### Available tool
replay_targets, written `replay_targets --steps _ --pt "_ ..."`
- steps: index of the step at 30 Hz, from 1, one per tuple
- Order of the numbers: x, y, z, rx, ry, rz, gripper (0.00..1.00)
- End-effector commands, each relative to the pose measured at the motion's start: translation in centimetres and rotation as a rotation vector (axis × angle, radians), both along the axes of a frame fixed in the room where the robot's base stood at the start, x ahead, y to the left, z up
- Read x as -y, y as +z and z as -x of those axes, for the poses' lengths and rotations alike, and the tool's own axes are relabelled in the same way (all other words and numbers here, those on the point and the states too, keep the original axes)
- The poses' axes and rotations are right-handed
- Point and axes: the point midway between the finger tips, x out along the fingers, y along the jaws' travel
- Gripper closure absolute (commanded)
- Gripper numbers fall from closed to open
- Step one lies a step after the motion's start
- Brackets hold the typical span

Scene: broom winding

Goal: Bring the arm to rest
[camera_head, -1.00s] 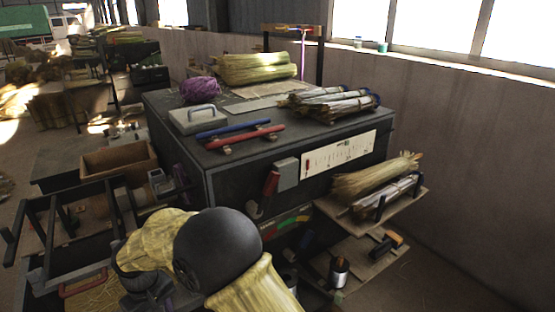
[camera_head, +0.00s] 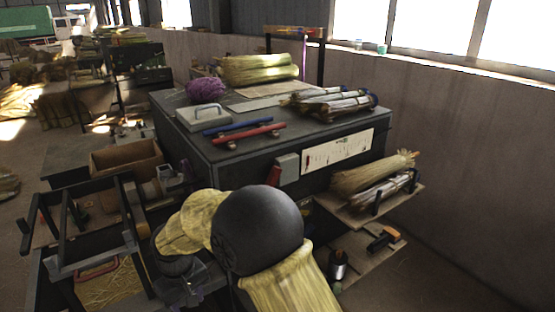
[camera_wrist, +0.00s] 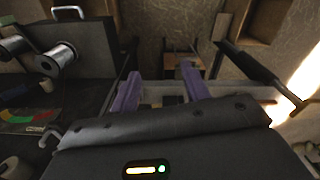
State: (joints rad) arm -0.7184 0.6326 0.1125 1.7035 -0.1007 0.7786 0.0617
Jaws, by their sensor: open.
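My gripper (camera_wrist: 160,82) shows in the wrist view with two purple fingers spread apart. No object shows between the fingers. Beyond them are a pale crossbar and dark frame bars, and I cannot tell how far away they are. In the head view my arm (camera_head: 258,230), with a black rounded joint and yellowish covers, is bent at the lower middle, in front of the dark bench. The fingers cannot be made out clearly there.
The dark bench (camera_head: 240,155) carries straw bundles, purple twine (camera_head: 206,90) and red and blue bars. Side shelves (camera_head: 372,205) stand right of my arm. A dark open frame (camera_head: 85,225) and wooden box (camera_head: 125,158) are left. Metallic spools (camera_wrist: 57,58) sit left in the wrist view.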

Motion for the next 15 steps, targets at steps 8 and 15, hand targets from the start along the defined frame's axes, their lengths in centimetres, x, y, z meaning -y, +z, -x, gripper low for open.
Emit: replay_targets --steps 8,15 --pt "9.4 3.6 -2.3 0.034 -0.173 -0.024 0.53" --pt "23.2 7.7 -1.1 0.095 -0.449 -0.057 0.53"
